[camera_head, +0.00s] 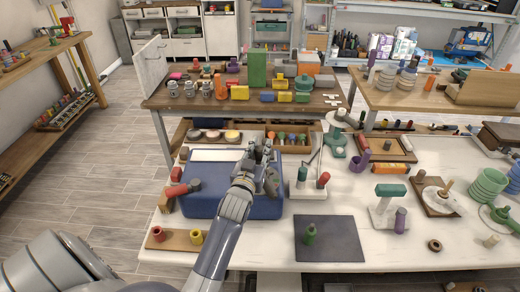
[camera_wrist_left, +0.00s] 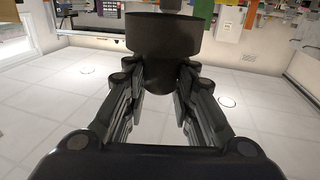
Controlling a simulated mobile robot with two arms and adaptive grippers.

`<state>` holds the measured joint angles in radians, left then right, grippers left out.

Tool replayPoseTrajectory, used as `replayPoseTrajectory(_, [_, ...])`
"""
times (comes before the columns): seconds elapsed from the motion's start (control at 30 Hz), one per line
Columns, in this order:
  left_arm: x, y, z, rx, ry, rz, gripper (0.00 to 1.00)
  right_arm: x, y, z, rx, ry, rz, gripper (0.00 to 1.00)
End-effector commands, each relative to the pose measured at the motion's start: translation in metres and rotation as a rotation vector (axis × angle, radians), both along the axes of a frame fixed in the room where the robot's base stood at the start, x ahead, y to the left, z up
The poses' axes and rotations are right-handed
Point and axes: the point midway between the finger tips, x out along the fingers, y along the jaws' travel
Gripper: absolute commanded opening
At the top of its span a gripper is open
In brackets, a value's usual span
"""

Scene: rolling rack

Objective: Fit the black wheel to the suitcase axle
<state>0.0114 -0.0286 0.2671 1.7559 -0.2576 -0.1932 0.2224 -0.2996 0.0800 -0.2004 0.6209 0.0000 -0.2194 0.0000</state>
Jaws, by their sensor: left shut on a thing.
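A blue case (camera_head: 232,207), which looks like the suitcase, lies on the white worktable; a pale panel shows along its far side. My left arm reaches over the case. My left gripper (camera_head: 262,152) is at the case's far right part. In the left wrist view, my left gripper (camera_wrist_left: 160,95) is shut on a dark cylinder (camera_wrist_left: 163,36), which looks like the black wheel. A thin dark stub shows above the cylinder. I cannot tell whether it is the axle or whether the wheel touches it. The right gripper does not show.
A dark mat (camera_head: 328,240) with a green piece lies in front. A wooden bench (camera_head: 245,100) stands behind.

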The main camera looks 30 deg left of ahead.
Motion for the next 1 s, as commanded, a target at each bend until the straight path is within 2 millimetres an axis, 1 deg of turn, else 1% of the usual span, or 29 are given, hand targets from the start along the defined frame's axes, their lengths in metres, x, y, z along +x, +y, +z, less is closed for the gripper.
replayPoseTrajectory(0.13, [-0.001,0.0,0.001,0.0,0.0,0.0,0.0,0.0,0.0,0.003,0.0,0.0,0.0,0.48])
replayPoseTrajectory(0.57, [-0.001,0.0,0.0,0.0,0.0,0.0,0.0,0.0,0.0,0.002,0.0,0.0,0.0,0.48])
replayPoseTrajectory(1.0, [-0.001,0.0,-0.012,-0.001,0.0,0.0,0.0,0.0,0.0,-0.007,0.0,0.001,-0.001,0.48])
